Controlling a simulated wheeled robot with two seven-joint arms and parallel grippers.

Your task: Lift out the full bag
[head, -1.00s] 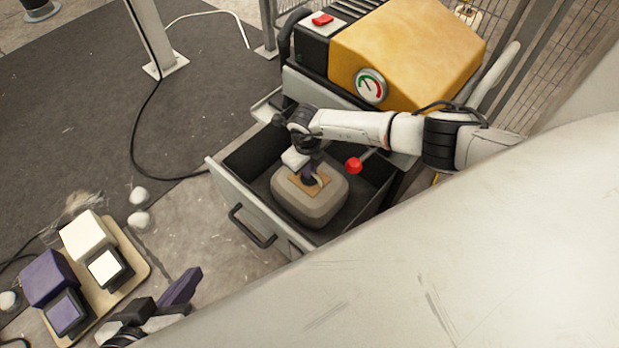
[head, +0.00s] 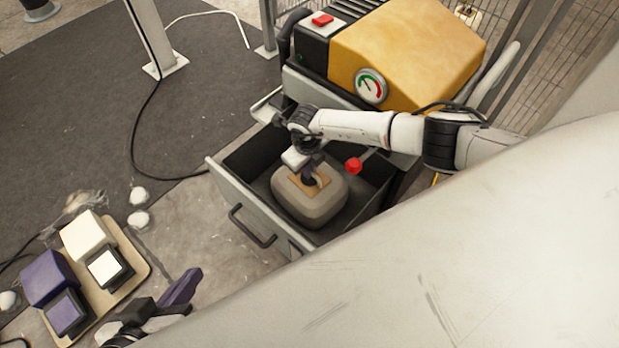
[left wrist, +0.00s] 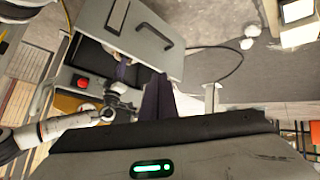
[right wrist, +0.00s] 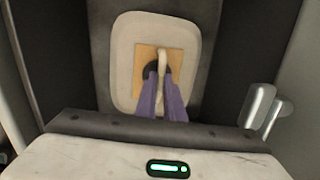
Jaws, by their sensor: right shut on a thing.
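The full bag (head: 305,205), a grey-beige rounded block with a tan patch (head: 324,183) on top, sits inside the open drawer (head: 228,207). In the right wrist view the bag (right wrist: 124,62) shows a pale loop (right wrist: 162,58) standing up from its patch. My right gripper (head: 309,180) reaches down over the bag, and its purple fingers (right wrist: 163,80) are shut on that loop. My left gripper (head: 188,283) is away at the lower left, outside the drawer. Its fingers (left wrist: 157,80) lie together in the left wrist view, with nothing seen between them.
A yellow machine (head: 405,50) with a round gauge (head: 371,86) stands behind the drawer. A red knob (head: 353,166) is close to my right gripper. A board (head: 138,264) with white and purple blocks lies at the lower left, near several white lumps. A black cable (head: 134,130) crosses the floor.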

